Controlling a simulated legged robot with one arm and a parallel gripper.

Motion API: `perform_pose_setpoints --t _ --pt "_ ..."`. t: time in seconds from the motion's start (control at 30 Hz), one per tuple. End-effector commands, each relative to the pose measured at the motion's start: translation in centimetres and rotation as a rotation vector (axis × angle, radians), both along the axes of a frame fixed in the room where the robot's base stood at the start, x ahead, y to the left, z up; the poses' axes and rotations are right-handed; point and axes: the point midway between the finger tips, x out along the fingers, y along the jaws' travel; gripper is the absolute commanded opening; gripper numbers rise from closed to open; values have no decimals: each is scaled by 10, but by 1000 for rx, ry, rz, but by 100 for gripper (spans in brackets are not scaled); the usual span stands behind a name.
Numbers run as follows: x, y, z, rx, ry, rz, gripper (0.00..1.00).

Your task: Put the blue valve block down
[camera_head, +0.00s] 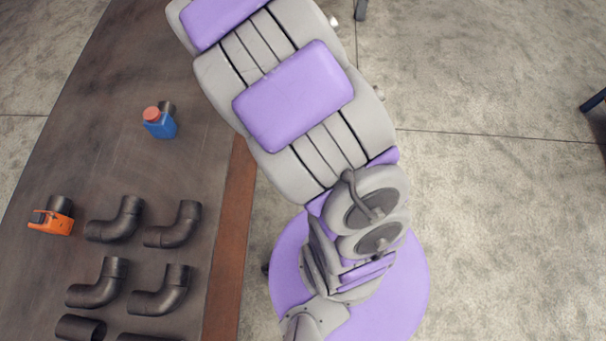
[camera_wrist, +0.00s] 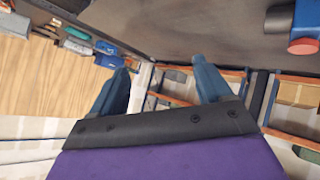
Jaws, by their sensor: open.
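The blue valve block (camera_head: 161,125) with its red cap stands on the dark table (camera_head: 100,165) in the head view, with a short dark cylindrical part right behind it. In the wrist view the blue valve block (camera_wrist: 308,22) shows at the top right edge, partly cut off, with its red round end facing the camera. My gripper (camera_wrist: 160,68) has its two blue fingers spread wide with nothing between them. It is apart from the block, which lies off to the right of the fingers. The head view shows my arm but not the fingers.
An orange valve part (camera_head: 52,222) and several black pipe elbows (camera_head: 117,220) lie on the lower left of the table. The table's brown edge (camera_head: 232,230) runs beside my base. Shelving (camera_wrist: 290,92) shows beyond the fingers. Table space around the block is clear.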

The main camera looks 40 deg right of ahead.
Motion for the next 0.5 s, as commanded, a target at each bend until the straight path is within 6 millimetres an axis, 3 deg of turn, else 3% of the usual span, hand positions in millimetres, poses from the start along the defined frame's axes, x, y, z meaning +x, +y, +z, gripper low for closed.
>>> perform_pose_setpoints --t 0.03,0.1,0.23,0.37,0.5 --pt "-14 -13 17 -22 16 -75 78" --pt "-41 -31 30 -43 65 -182 78" --pt "-103 -48 45 -40 184 -354 78" --pt "-173 -43 52 3 336 -481 78" --pt "-255 -17 52 79 534 -551 78"
